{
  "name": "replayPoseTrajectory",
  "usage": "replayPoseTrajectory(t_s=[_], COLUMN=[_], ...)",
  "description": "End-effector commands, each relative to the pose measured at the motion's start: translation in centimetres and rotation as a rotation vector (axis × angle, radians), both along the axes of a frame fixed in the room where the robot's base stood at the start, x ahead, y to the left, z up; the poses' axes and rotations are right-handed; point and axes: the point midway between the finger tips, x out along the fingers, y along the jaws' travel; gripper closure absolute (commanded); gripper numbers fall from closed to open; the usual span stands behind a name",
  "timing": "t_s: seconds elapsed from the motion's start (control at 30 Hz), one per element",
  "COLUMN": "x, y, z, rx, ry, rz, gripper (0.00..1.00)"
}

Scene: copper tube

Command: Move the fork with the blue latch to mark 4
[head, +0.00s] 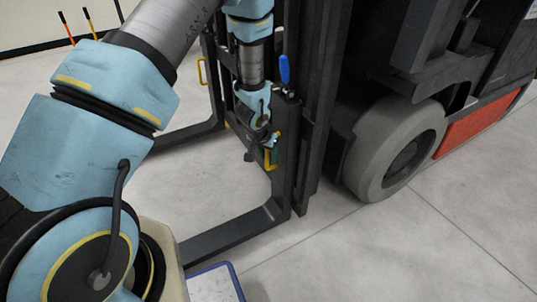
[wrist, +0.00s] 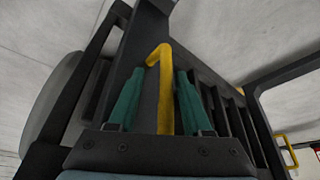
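The fork with the blue latch (head: 240,232) is the nearer of two black forks on the forklift. Its blue latch (head: 284,69) stands upright above the top of its shank. A yellow handle (head: 268,161) is on this shank, partly hidden by my gripper (head: 266,150). In the wrist view, the yellow handle (wrist: 165,95) stands between the green fingers of my gripper (wrist: 160,75). Gaps show on both sides of the handle, so the fingers are open around it and not clamped. Mark 4 cannot be made out in either view.
The other fork (head: 185,138) lies farther back, with its own yellow handle (head: 200,71). The black mast and a grey wheel (head: 392,150) stand to the right. A blue-edged white surface (head: 215,285) is at the bottom. The concrete floor between the forks is clear.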

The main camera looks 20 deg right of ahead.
Motion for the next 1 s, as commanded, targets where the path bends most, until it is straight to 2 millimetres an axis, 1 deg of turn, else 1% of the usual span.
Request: replayPoseTrajectory(t_s=[0.17, 0.27, 0.5, 0.6, 0.7, 0.83, 1.0], x=[0.0, -0.2, -1.4, -1.9, -2.3, -2.6, -2.7], y=[0.1, 0.5, 1.9, 2.4, 2.8, 3.1, 3.2], z=[0.5, 1.7, 6.2, 7.8, 9.0, 9.8, 10.0], rx=[-0.001, -0.002, -0.002, -0.002, -0.001, 0.000, 0.000], ry=[-0.002, -0.003, -0.002, -0.002, -0.001, 0.000, 0.000], rz=[0.003, 0.003, 0.002, 0.002, 0.000, -0.001, -0.001], gripper=[0.50, 0.50, 0.50, 0.50, 0.50, 0.50, 0.50])
